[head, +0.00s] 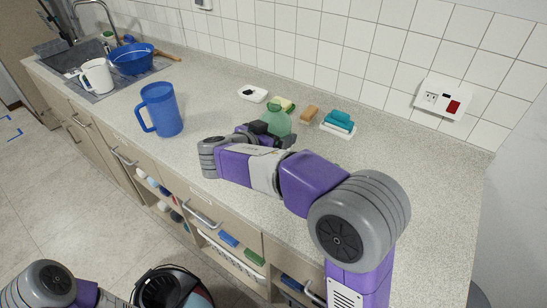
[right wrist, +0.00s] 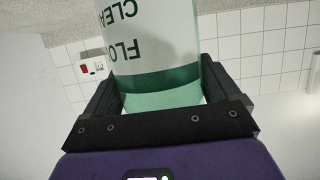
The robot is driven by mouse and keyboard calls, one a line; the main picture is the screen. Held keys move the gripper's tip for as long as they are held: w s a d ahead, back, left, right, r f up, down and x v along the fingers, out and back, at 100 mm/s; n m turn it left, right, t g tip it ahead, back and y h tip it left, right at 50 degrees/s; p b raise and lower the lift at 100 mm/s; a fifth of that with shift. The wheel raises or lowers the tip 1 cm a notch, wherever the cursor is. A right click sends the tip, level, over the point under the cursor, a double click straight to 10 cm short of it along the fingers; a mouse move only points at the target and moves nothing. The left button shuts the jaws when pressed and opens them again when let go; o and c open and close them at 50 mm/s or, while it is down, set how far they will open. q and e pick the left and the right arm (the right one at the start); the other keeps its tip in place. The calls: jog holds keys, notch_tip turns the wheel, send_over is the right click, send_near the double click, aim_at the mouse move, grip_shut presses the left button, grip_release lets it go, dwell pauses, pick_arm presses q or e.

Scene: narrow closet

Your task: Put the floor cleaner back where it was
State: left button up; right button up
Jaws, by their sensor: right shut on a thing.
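The floor cleaner is a green bottle (head: 278,122) over the back of the counter, partly hidden behind my right gripper (head: 268,135). In the right wrist view the bottle (right wrist: 155,45) fills the space between the two dark fingers of the gripper (right wrist: 160,95). Its white label reads "FLO" and "CLEA", upside down in that picture. My right gripper is shut on the bottle. I cannot tell whether the bottle's base touches the counter. My left arm shows only at the lower left corner of the head view, and its gripper is out of the picture.
A blue pitcher (head: 162,110) stands left on the counter (head: 400,180). A white soap dish (head: 252,94), brown sponge (head: 309,114) and blue-topped dish (head: 339,122) lie near the wall. A bucket (head: 172,287) stands on the floor.

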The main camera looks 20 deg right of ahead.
jog(key=shift+f+b, duration=0.6)
jog(key=shift+f, duration=2.05)
jog(key=shift+f, duration=0.1)
jog(key=o, duration=1.3)
jog(key=shift+s+a+r, duration=0.1)
jog(key=shift+a+r, duration=0.05)
jog(key=shift+r, duration=0.05)
jog(key=p+v, duration=0.1)
jog(key=v, duration=1)
jog(key=shift+a, duration=0.25)
